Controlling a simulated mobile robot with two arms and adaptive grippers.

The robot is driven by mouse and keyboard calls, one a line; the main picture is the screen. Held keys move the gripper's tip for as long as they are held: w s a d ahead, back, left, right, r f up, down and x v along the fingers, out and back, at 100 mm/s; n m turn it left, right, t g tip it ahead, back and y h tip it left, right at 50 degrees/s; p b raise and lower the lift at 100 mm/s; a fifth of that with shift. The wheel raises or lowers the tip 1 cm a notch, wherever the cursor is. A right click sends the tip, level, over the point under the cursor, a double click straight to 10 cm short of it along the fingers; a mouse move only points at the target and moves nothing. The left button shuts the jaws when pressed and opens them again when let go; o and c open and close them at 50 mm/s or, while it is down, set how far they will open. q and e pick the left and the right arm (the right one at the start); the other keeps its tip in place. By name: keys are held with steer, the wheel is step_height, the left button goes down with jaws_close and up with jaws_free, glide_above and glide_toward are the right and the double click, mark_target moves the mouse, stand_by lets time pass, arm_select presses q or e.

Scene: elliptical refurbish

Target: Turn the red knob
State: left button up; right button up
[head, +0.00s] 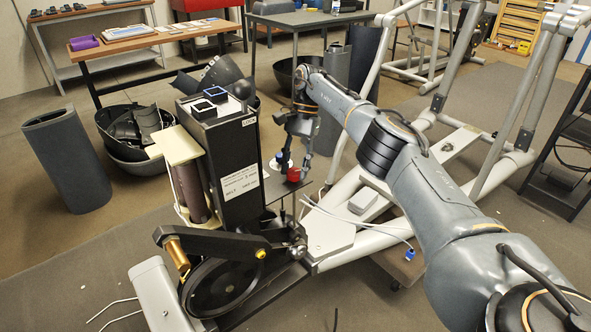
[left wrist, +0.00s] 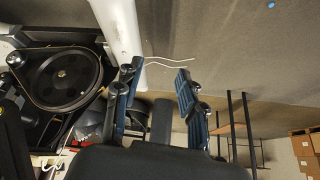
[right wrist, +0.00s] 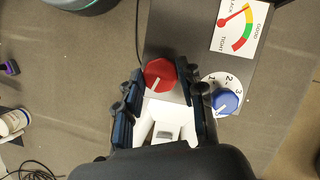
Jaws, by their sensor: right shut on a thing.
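The red knob (head: 293,174) sits on a grey panel on the side of the elliptical machine. In the right wrist view the red knob (right wrist: 159,73), with a white pointer line, lies between the fingertips of my right gripper (right wrist: 161,80), which is shut on it. In the head view my right gripper (head: 296,163) reaches down to it, its fingers partly hiding it. My left gripper (left wrist: 159,72) is open and empty in the left wrist view, over the floor beside the machine. It does not show in the head view.
A blue knob (right wrist: 226,101) with a numbered dial is close to the right finger. A coloured gauge label (right wrist: 240,25) is on the same panel. The machine's flywheel (left wrist: 65,78) and a white tube are left of my left gripper. Loose cables lie on the floor.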

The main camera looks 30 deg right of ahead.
mark_target(295, 170)
arm_select(q)
steer(key=shift+w+d+r+t+h, duration=0.1)
steer(key=shift+w+d+r+t, duration=0.15)
steer(key=shift+w, duration=0.25)
steer(key=shift+w+d+r+t+h, duration=0.1)
steer(key=shift+w+t, duration=0.25)
steer(key=shift+w, duration=0.1)
steer(key=shift+w+d+r+t+h, duration=0.1)
steer(key=shift+w+r+t, duration=0.15)
steer(key=shift+w, duration=0.25)
arm_select(e)
steer(key=shift+n, duration=0.6)
steer(key=o, duration=1.2)
step_height(295, 170, up, 10)
steer(key=shift+f, duration=0.1)
arm_select(q)
steer(key=shift+f, duration=0.1)
